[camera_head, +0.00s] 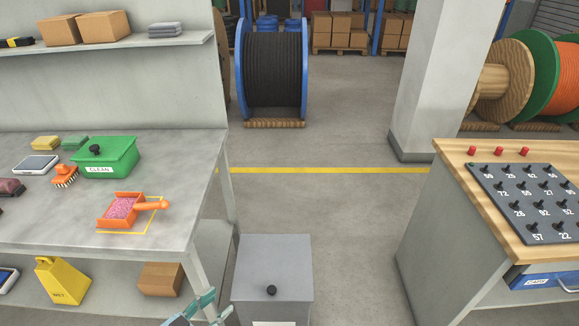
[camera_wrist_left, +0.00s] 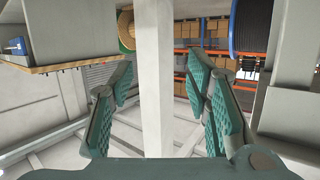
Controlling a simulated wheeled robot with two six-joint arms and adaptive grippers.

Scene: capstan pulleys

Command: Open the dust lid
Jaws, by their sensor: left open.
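A grey bin (camera_head: 272,262) stands on the floor between the two tables. Its flat grey lid (camera_head: 285,255) is down and has a black knob (camera_head: 271,291) near its front edge. A white label on the bin's front is mostly cut off by the picture's bottom edge. My left gripper (camera_head: 208,307) shows at the bottom edge, left of the bin and apart from the knob. In the left wrist view its teal fingers (camera_wrist_left: 165,103) are spread wide with nothing held between them. My right gripper is in neither view.
The left table (camera_head: 40,215) holds a green CLEAN box (camera_head: 107,157) and an orange dustpan (camera_head: 122,209) with pink debris. A wooden-topped bench (camera_head: 450,160) with a numbered peg board stands at right. Floor between bin and bench is clear.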

